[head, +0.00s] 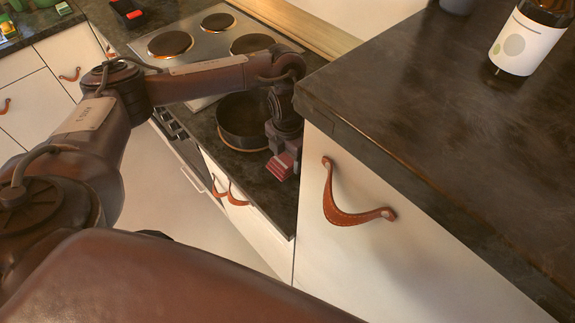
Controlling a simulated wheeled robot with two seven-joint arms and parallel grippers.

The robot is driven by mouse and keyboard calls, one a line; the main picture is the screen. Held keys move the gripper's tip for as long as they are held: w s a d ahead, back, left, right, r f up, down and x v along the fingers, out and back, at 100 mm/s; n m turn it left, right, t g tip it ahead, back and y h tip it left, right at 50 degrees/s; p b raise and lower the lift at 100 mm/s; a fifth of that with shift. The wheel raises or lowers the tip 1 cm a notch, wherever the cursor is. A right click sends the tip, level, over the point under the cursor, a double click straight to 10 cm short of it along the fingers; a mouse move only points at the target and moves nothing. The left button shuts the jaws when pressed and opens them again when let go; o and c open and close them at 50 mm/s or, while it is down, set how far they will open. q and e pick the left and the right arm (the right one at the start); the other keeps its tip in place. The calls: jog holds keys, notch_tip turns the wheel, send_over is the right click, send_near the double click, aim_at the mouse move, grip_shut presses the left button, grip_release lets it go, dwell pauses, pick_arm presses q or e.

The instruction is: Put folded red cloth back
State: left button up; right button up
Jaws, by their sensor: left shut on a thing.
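The folded red cloth (283,166) is a small striped red block. My left gripper (284,152) points down and is shut on it, in the head view just right of the black pan. The cloth is over the dark lower counter (262,185), close to the side of the higher cabinet. I cannot tell whether the cloth touches the counter. The gripper partly covers the top of the cloth. My right gripper is not in view.
A black pan (238,125) stands just left of the gripper. The stove (215,45) with round plates lies behind. The higher dark counter (440,110) rises at right, carrying a bottle (525,40). Leather pulls (345,212) stick out from the white fronts.

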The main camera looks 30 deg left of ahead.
aim_at(287, 165)
pick_arm(q)
notch_tip(287, 165, down, 4)
jog(key=shift+r+b, duration=0.2)
jog(key=shift+b, duration=0.3)
jog(key=shift+f, duration=0.15)
jog(key=o, duration=0.9)
